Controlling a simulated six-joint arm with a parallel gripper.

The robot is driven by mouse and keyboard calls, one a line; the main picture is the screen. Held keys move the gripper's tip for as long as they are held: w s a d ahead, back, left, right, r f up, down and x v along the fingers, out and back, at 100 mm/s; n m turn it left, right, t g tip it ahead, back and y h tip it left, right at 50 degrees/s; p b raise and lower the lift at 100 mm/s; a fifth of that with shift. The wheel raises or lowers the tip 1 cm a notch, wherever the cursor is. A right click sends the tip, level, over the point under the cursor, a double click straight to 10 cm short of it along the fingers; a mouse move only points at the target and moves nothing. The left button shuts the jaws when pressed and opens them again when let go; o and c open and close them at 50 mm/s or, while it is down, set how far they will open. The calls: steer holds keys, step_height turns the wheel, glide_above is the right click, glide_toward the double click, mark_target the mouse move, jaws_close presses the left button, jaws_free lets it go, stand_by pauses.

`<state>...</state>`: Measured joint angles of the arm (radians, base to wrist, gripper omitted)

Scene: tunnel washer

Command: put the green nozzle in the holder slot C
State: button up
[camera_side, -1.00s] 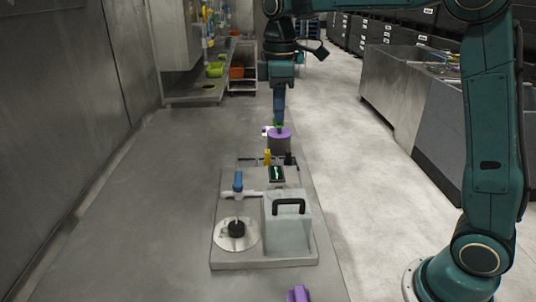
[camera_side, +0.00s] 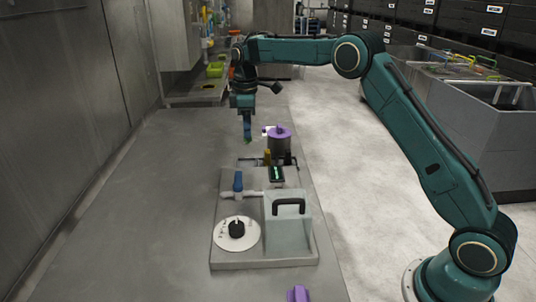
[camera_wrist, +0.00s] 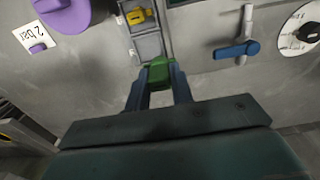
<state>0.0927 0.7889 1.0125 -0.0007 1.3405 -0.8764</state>
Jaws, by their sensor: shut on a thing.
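My gripper (camera_side: 247,139) is shut on the green nozzle, a small green piece (camera_wrist: 159,73) between the fingertips in the wrist view. In the side view only a bit of green shows at the fingertips, left of the purple-topped canister and above the grey surface. The grey holder (camera_wrist: 148,47) lies just beyond the nozzle in the wrist view, with a yellow piece (camera_wrist: 140,16) in its far part and open compartments nearer. The nozzle overlaps the holder's near end in this view; I cannot tell whether they touch. No slot letters are readable.
The purple-topped canister (camera_side: 278,133) stands close to the right, with a "2 bar" label (camera_wrist: 36,34) beside it in the wrist view. A blue-handled valve (camera_side: 238,182), a black knob (camera_side: 236,229) and a black-handled box (camera_side: 288,226) stand nearer. The left surface is clear.

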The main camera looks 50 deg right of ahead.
steer(key=shift+w+d+f, duration=0.35)
steer(key=shift+w+f, duration=0.2)
steer(key=shift+f, duration=0.25)
steer(key=shift+w+d+f, duration=0.3)
steer(key=shift+w+f, duration=0.25)
steer(key=shift+f, duration=0.25)
steer(key=shift+f, duration=0.15)
steer(key=shift+f, duration=2.15)
steer(key=shift+f, duration=1.1)
steer(key=o, duration=1.5)
steer(key=shift+c, duration=0.2)
step_height(320, 180, up, 8)
steer(key=shift+f, duration=0.25)
steer(key=shift+r, duration=0.1)
stand_by(0.3)
